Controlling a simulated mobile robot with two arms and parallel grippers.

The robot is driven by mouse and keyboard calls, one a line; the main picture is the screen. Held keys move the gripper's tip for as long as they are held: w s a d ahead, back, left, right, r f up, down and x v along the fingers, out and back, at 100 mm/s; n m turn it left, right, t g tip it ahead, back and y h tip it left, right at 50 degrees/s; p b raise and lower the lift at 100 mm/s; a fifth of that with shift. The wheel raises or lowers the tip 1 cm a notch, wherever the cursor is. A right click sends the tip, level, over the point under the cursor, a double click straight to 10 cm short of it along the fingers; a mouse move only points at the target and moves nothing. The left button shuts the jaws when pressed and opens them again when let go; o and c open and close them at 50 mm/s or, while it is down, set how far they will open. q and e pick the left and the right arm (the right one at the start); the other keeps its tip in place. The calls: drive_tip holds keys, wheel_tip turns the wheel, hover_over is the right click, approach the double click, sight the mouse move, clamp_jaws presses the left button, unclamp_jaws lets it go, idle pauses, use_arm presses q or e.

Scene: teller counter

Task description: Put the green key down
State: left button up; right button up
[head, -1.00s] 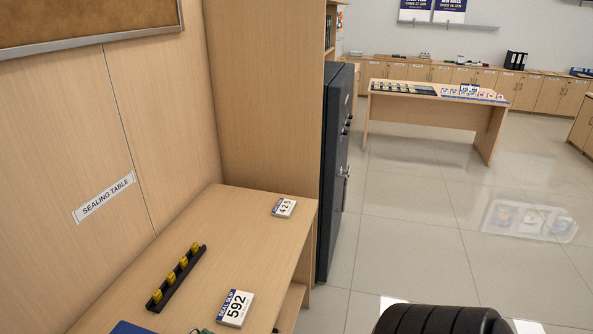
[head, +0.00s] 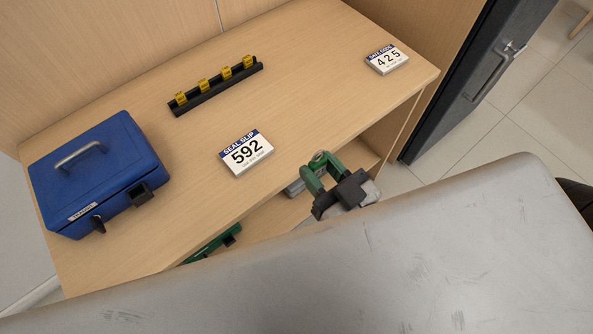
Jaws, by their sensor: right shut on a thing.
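I cannot tell the key's exact height against the tabletop.
On the table are a blue box (head: 95,165), a black rack with yellow seals (head: 215,88), slip 592 (head: 246,153) and slip 425 (head: 387,59). A green and black item (head: 212,243) is partly hidden at the front edge. The table's middle right is clear.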

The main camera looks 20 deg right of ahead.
drive_tip(key=shift+y, duration=0.5)
drive_tip(key=w+f, duration=0.2)
drive_tip(key=w, duration=0.1)
drive_tip(key=w+f, duration=0.3)
drive_tip(key=w, duration=0.1)
drive_tip(key=w+a+f, duration=0.1)
drive_tip(key=w+f, duration=0.2)
drive_tip(key=shift+w+f, duration=0.15)
drive_tip(key=shift+f, duration=0.05)
use_arm(q)
drive_tip(key=shift+s+a+f+b, duration=0.15)
drive_tip(key=shift+f+b, duration=0.3)
drive_tip(key=shift+f, duration=0.6)
use_arm(e)
drive_tip(key=shift+f, duration=1.85)
drive_tip(key=shift+f, duration=0.15)
drive_tip(key=o, duration=0.8)
drive_tip(key=shift+c, duration=0.2)
